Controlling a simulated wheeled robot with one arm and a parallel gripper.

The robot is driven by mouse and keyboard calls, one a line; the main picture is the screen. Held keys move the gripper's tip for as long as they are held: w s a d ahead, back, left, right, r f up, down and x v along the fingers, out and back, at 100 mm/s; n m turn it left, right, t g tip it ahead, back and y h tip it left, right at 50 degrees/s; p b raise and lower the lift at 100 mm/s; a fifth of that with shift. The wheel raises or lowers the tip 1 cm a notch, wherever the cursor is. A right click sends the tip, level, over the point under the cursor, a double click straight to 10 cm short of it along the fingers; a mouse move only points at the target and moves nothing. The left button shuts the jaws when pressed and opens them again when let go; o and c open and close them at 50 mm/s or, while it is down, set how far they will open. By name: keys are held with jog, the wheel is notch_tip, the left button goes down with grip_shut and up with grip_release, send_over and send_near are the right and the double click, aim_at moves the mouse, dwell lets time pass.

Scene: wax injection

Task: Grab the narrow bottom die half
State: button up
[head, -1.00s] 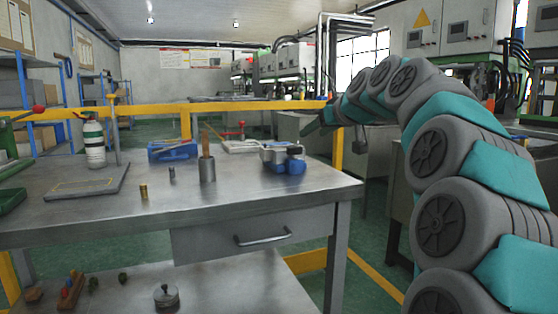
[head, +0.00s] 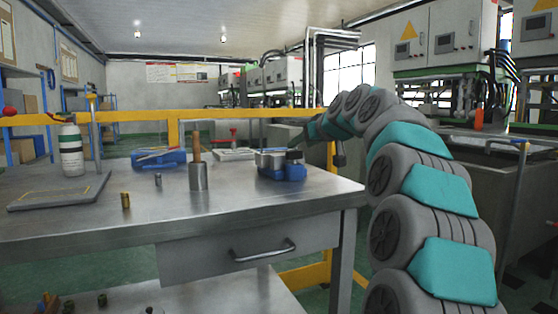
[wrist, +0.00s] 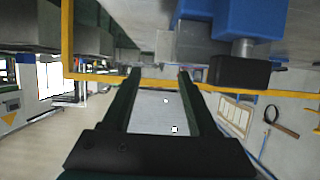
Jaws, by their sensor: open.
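I cannot single out the narrow bottom die half. A blue vise (head: 283,171) with grey metal parts on top stands near the right end of the workbench (head: 90,228); I cannot tell whether a die half is among those parts. A blue body with a grey rod and a dark block, seemingly this vise (wrist: 242,25), fills the upper right of the wrist view. My gripper (wrist: 160,75) is open, with nothing visible between its two dark fingers. In the head view it is behind and right of the vise, and its fingertips are hard to make out.
On the bench stand a metal cup with a wooden handle (head: 198,177), a brass cylinder (head: 126,201), a small grey cylinder (head: 158,180), a flat grey plate (head: 45,197), a bottle (head: 71,150) and a blue tray (head: 160,159). A yellow rail (head: 173,130) runs behind. The front right bench top is clear.

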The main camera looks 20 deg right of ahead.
jog(key=x, duration=0.2)
jog(key=shift+w+f, duration=0.15)
jog(key=shift+w, duration=0.15)
grip_shut()
dwell(1.2)
